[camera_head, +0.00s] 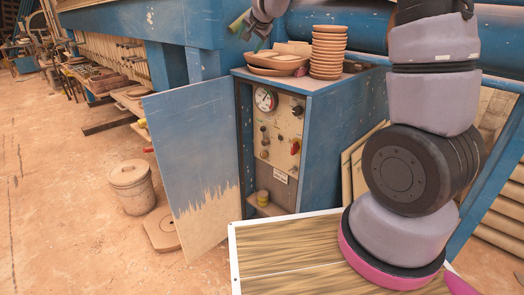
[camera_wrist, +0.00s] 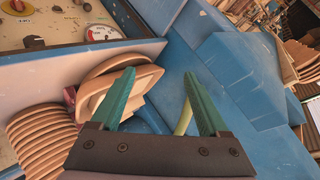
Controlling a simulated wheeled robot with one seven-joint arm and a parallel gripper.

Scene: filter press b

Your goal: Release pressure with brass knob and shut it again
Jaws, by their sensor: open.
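The control panel (camera_head: 280,135) is on the front of the blue cabinet, behind an open door. A round gauge (camera_head: 265,99) sits at its upper left and also shows in the wrist view (camera_wrist: 101,33). A red knob (camera_head: 295,147) and several small knobs (camera_head: 264,154) are lower. My gripper (camera_head: 250,32) is open and empty above the cabinet, apart from the panel; its green fingers (camera_wrist: 160,100) show in the wrist view.
Stacked clay dishes (camera_head: 328,52) and oval dishes (camera_head: 275,60) stand on the cabinet top below my gripper. The open blue door (camera_head: 190,160) bounds the panel's left side. A lidded bucket (camera_head: 131,186) stands on the floor. The space before the panel looks clear.

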